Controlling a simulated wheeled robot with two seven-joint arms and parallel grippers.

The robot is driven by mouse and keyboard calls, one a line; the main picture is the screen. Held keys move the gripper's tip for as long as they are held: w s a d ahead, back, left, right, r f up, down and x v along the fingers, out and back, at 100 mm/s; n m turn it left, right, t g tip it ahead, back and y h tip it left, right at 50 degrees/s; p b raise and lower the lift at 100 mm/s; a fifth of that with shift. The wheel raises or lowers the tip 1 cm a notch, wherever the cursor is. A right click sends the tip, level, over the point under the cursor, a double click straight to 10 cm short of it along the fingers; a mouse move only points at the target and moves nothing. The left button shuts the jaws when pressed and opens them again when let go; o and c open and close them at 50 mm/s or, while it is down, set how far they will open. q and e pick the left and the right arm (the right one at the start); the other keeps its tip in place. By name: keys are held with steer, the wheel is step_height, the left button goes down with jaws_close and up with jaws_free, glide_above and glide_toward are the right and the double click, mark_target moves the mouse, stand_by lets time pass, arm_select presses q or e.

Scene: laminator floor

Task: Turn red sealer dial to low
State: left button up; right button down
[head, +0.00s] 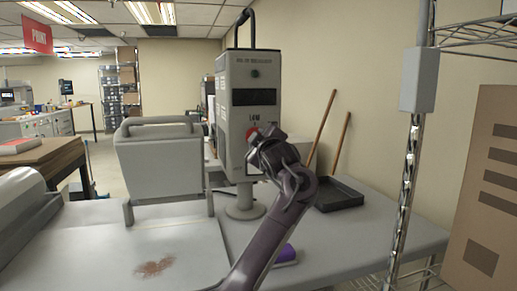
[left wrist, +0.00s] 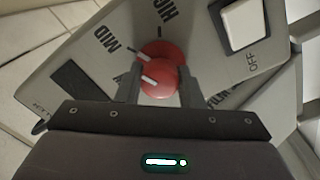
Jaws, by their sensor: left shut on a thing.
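The red sealer dial (left wrist: 160,82) sits on the grey panel of the sealer and has a white pointer line. In the left wrist view the line points left and slightly up. Printed labels MID and HIGH show around it; another label at the left is mostly hidden by a finger. My left gripper (left wrist: 158,90) is shut on the dial, one finger on each side. In the head view the red dial (head: 252,133) shows on the front of the tall grey sealer unit (head: 238,90), with my left gripper (head: 258,143) against it. My right gripper is not in view.
A white rocker switch (left wrist: 244,22) marked OFF is near the dial. The unit stands on a grey table (head: 340,238) beside a grey lidded machine (head: 160,165). A reddish stain (head: 153,267) marks the front.

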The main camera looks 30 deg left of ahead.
arm_select(q)
steer(key=n, duration=0.1)
steer(key=n+b, duration=0.1)
steer(key=n, duration=0.1)
steer(key=shift+d+f, duration=0.1)
steer(key=shift+f, duration=0.1)
steer(key=n+b, duration=0.1)
steer(key=n, duration=0.2)
steer(key=shift+n, duration=0.4)
steer(key=n+b, duration=0.1)
steer(key=n, duration=0.2)
steer(key=shift+g, duration=0.3)
steer(key=shift+n+y+b, duration=0.3)
steer(key=shift+n+b, duration=0.1)
steer(key=shift+n, duration=1.3)
steer(key=shift+f, duration=0.1)
steer(key=o, duration=1)
steer(key=shift+c, duration=0.2)
